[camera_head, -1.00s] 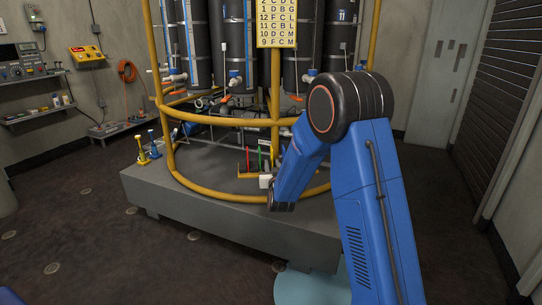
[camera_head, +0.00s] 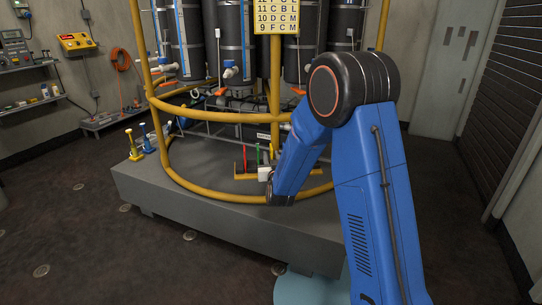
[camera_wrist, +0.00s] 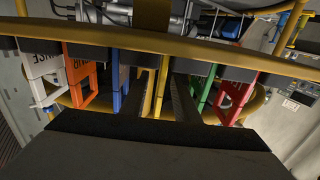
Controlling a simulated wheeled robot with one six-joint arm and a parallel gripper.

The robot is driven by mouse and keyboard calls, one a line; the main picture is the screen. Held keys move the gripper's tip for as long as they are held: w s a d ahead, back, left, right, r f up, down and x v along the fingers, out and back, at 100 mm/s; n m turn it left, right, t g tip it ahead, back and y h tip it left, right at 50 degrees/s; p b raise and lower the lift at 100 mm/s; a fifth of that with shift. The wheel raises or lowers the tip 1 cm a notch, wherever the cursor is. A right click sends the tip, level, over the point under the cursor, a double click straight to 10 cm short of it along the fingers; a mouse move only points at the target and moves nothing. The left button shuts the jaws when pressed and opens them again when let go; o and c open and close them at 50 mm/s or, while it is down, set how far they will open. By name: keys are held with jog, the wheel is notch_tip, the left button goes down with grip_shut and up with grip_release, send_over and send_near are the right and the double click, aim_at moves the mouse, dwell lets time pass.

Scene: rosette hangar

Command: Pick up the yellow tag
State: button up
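My gripper (camera_wrist: 162,100) is open, with one dark finger on each side of the yellow tag. I see narrow gaps between the tag and the fingers. The blue tag (camera_wrist: 120,85) hangs just left of the left finger, and the green tag (camera_wrist: 207,90) just right of the right finger.
An orange tag (camera_wrist: 78,75) and a white tag (camera_wrist: 40,80) hang further left, a red tag (camera_wrist: 235,100) further right. The yellow ring rail (camera_head: 215,116) surrounds the dark cylinders above the grey platform (camera_head: 215,215). Small yellow and blue stands (camera_head: 134,147) are on its left.

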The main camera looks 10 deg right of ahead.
grip_shut()
jog(key=shift+r, duration=0.1)
notch_tip(320, 180, up, 10)
jog(key=shift+f, duration=0.1)
dwell(0.6)
